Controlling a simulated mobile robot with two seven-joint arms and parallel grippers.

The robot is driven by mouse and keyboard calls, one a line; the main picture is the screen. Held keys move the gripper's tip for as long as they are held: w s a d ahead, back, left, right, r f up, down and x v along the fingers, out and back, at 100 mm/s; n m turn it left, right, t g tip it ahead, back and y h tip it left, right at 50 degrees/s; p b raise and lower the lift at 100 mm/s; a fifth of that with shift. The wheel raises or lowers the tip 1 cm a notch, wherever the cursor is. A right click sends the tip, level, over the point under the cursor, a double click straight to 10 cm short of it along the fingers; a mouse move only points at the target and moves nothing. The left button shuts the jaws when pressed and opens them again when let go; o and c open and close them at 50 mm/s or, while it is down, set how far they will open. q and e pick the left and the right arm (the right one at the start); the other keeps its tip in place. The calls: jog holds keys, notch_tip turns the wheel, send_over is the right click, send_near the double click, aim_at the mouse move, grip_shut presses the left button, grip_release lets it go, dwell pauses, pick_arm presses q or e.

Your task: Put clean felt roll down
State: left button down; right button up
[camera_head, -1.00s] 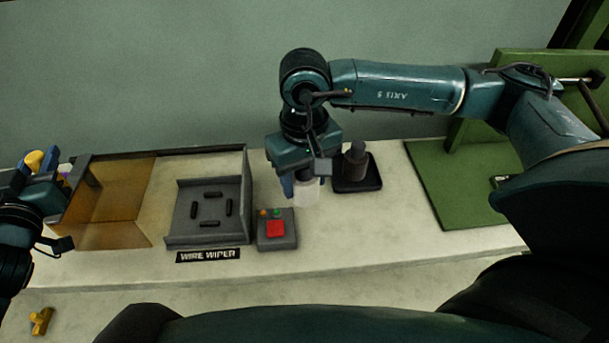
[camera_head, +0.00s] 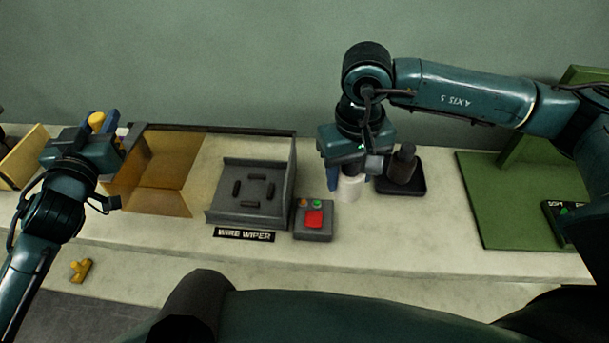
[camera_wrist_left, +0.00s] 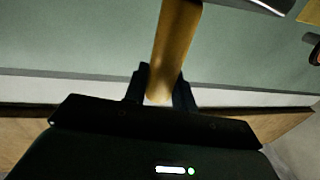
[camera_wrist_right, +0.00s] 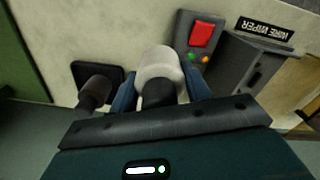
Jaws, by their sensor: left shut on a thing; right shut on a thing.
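The clean felt roll (camera_head: 350,187) is white with a dark core. My right gripper (camera_head: 347,178) is shut on it and holds it upright at the bench, between the button box and the black tray. In the right wrist view the white roll (camera_wrist_right: 158,63) sits between the blue fingers; I cannot tell whether its base touches the bench. My left gripper (camera_head: 104,128) is shut on a yellow-tan handle (camera_head: 96,120) by the amber-sided box. The left wrist view shows this long handle (camera_wrist_left: 174,45) between the fingers; its far end is out of view.
A black tray (camera_head: 413,187) with a dark roll (camera_head: 403,164) stands close right of the white roll. A grey button box (camera_head: 314,232), grey wire wiper tray (camera_head: 270,215) and amber-sided box (camera_head: 150,200) are to the left. The green stand (camera_head: 500,205) is right. Bench front is clear.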

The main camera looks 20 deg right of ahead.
jog(key=shift+w+r, duration=0.3)
jog(key=w+a+r+n, duration=0.2)
jog(key=w+a+r, duration=0.2)
jog(key=w+a, duration=0.3)
jog(key=n, duration=0.2)
send_over(254, 192)
notch_tip(254, 192, down, 7)
jog(key=shift+r, duration=0.15)
jog(key=shift+w+f, duration=0.1)
jog(key=shift+f, duration=2)
jog(key=shift+f, duration=0.15)
jog(key=o, duration=1)
